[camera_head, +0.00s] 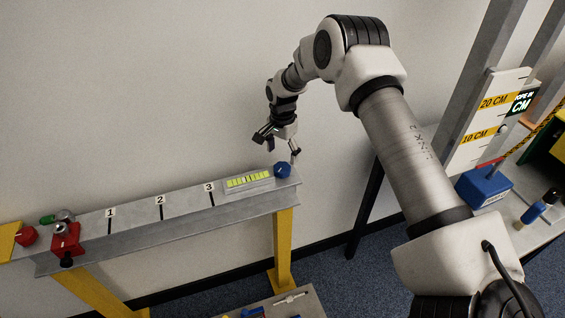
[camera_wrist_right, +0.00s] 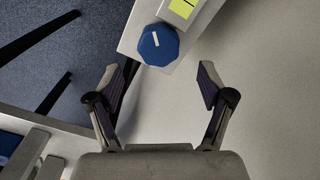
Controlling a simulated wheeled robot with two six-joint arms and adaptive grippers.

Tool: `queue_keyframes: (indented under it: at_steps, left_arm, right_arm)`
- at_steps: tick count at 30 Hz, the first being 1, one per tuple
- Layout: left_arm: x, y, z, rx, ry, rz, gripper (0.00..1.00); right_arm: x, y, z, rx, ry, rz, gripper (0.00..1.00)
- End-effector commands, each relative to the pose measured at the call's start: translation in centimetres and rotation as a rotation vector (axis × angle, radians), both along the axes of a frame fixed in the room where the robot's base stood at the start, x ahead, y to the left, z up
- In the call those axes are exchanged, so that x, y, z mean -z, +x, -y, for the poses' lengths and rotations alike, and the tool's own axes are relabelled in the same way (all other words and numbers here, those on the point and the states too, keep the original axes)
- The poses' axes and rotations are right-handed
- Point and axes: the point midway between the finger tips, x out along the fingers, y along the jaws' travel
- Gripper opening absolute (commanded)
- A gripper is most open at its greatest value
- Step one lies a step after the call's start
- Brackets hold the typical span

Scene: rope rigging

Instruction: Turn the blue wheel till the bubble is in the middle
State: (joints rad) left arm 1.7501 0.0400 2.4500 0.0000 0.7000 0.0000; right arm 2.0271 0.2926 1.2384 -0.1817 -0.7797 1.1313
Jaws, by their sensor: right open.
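The blue wheel (camera_head: 282,170) sits on the right end of the grey beam (camera_head: 150,224), just right of the yellow-green bubble level (camera_head: 248,181). In the right wrist view the blue wheel (camera_wrist_right: 159,45) is a faceted knob with a white mark on top, and a corner of the level (camera_wrist_right: 183,8) shows beyond it. My right gripper (camera_head: 278,147) is open just above the wheel. In the wrist view its fingers (camera_wrist_right: 160,82) are spread, with the wheel ahead of them, apart from both. The bubble is too small to make out. My left gripper is not in view.
The beam carries marks 1, 2 and 3 and a red clamp (camera_head: 66,241) at the left. A yellow leg (camera_head: 284,250) holds its right end. A wall stands close behind. At the right are a blue block (camera_head: 484,186) and a height scale (camera_head: 487,120).

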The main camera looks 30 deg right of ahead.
Motion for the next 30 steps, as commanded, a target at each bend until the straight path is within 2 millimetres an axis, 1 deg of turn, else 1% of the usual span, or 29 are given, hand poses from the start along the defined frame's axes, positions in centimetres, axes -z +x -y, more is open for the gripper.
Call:
queue_keyframes:
  at_steps: [1, 3, 6, 9, 12, 19, 21, 23, 26, 27, 29, 30]
  left_arm:
    - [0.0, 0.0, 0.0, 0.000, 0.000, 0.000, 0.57]
    - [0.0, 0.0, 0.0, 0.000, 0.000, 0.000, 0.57]
    - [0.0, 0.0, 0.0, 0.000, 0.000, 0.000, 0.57]
    - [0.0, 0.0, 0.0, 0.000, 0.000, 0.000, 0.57]
    - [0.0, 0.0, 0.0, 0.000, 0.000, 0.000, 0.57]
    - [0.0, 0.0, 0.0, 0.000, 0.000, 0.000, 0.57]
    - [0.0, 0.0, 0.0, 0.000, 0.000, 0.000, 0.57]
    - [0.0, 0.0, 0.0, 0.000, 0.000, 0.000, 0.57]
    - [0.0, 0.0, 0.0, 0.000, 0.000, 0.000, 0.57]
    - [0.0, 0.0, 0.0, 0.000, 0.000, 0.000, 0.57]
    - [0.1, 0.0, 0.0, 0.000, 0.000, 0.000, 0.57]
    - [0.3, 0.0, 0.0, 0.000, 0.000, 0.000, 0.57]
  right_arm:
    - [-1.5, 0.0, 0.0, 0.000, 0.000, 0.002, 0.80]
    - [-3.2, 0.1, 0.0, 0.000, 0.001, 0.002, 0.80]
    - [-5.2, 0.0, 0.0, 0.000, 0.000, 0.001, 0.80]
    - [-6.3, 0.0, 0.0, 0.000, 0.000, 0.000, 0.80]
    - [-6.7, 0.0, 0.0, 0.000, 0.000, -0.002, 0.80]
    - [-6.7, 0.0, 0.0, -0.003, 0.000, -0.002, 0.80]
    - [-6.6, 0.0, 0.0, -0.042, 0.000, -0.002, 0.80]
    - [-6.6, 0.0, 0.0, -0.129, 0.000, -0.002, 0.80]
    - [-6.6, -0.1, 0.0, -0.406, 0.001, -0.003, 0.80]
    - [-6.6, -0.1, 0.0, -0.555, 0.002, -0.005, 0.80]
    - [-6.5, -0.2, 0.0, -0.800, 0.004, -0.007, 0.80]
    - [-6.3, -0.2, 0.0, -0.968, 0.004, -0.008, 0.80]
